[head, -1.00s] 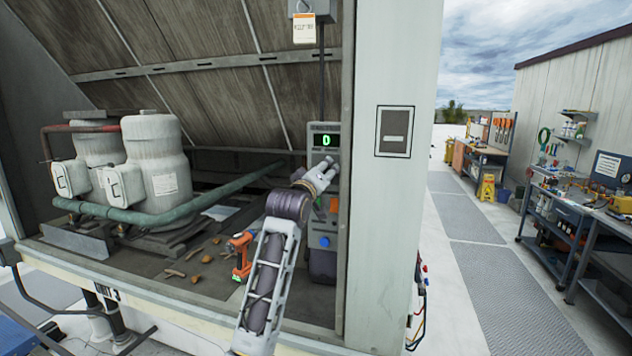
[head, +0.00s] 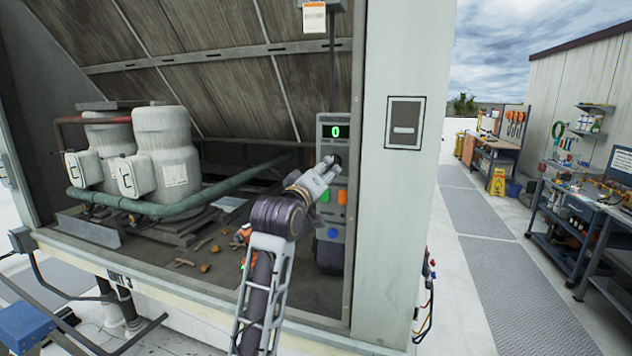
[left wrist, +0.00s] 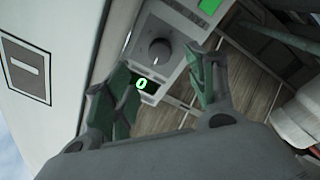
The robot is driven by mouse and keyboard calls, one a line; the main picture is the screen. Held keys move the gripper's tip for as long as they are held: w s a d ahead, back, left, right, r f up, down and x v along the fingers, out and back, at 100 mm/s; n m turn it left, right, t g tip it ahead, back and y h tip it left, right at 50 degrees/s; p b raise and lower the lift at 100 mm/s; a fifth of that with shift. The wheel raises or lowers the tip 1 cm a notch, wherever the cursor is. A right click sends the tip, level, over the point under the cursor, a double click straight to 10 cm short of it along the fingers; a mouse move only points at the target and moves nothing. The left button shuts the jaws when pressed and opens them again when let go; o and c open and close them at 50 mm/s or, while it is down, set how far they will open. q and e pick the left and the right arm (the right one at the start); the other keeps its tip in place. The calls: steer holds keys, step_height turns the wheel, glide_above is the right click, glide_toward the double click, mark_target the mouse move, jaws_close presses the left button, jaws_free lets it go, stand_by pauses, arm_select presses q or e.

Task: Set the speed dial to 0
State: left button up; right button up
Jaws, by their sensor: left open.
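The control panel (head: 334,190) stands upright at the right side of the roof unit. Its display (head: 336,131) reads a green 0. Below the display is the dark round speed dial (head: 337,161), partly hidden by my left gripper (head: 330,168) in the head view. In the left wrist view the dial (left wrist: 160,51) shows clearly, beyond the fingers and apart from them. My left gripper (left wrist: 165,88) is open with nothing between its fingers. The display (left wrist: 141,84) shows next to one finger. My right gripper is not in view.
A green button, an orange button (head: 342,197) and a blue button (head: 333,233) sit lower on the panel. A pale post (head: 405,200) stands right of it. Compressor tanks (head: 165,150) and a green pipe (head: 210,195) are at the left.

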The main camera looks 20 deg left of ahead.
arm_select(q)
steer(key=shift+s+a+f, duration=0.1)
steer(key=shift+s+f, duration=0.05)
steer(key=shift+s, duration=1.65)
